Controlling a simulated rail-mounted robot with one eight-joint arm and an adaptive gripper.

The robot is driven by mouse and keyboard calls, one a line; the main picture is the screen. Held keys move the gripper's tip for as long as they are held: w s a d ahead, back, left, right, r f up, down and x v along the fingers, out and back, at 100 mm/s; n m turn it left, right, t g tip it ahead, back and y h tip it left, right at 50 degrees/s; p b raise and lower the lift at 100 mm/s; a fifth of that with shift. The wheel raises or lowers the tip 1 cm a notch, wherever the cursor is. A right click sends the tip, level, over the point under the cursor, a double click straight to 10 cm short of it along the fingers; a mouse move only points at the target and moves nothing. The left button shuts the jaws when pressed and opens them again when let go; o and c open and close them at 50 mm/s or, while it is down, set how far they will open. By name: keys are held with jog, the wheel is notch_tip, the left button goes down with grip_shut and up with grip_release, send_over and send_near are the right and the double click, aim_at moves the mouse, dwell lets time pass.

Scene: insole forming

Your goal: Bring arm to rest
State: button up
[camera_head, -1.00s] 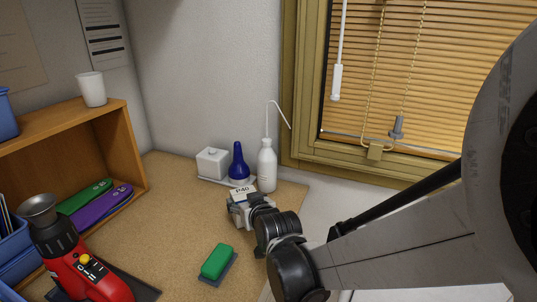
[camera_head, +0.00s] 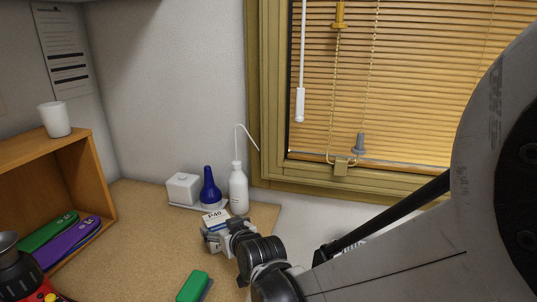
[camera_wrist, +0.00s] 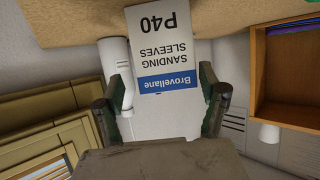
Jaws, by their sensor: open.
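My gripper (camera_head: 218,238) is low over the bench's back right, just in front of the white bottle. In the wrist view my gripper (camera_wrist: 162,88) has its two dark green fingers well apart. A white and blue card or box marked P40 sanding sleeves (camera_wrist: 165,45) shows upside down between and beyond them. The fingers do not visibly close on it. In the head view its P40 label (camera_head: 215,217) shows just behind my gripper. I cannot tell whether a finger touches it.
A white wash bottle (camera_head: 238,187), a blue bottle (camera_head: 209,187) and a white container (camera_head: 183,188) stand close behind my gripper. A green block (camera_head: 193,286) lies in front. A wooden shelf (camera_head: 100,185) is at left. The window frame (camera_head: 262,110) is at the right.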

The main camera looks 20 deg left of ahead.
jog(key=s, duration=0.1)
jog(key=s+d+r, duration=0.1)
jog(key=shift+s+d, duration=0.1)
jog(key=shift+s, duration=0.25)
jog(key=shift+w, duration=0.1)
jog(key=w+d+r+m+t+h+p, duration=0.1)
jog(key=w+d+r+m+p, duration=0.1)
jog(key=w+d+r+p, duration=0.35)
jog(key=w+d+r+m+h+b, duration=0.1)
jog(key=d+r+m+h+b, duration=0.25)
jog(key=d, duration=1.65)
jog(key=s+d+f+m+g+h+b, duration=0.1)
jog(key=s+d+f+m+h, duration=0.1)
jog(key=s+d, duration=0.7)
jog(key=s+d+f+m+g+h+b, duration=0.1)
jog(key=s+d+h, duration=0.3)
jog(key=s+d, duration=0.6)
jog(key=d+m, duration=0.1)
jog(key=d, duration=0.7)
jog(key=shift+s+d+f+m, duration=0.15)
jog(key=shift+d+f+m, duration=0.15)
jog(key=shift+f+m, duration=0.1)
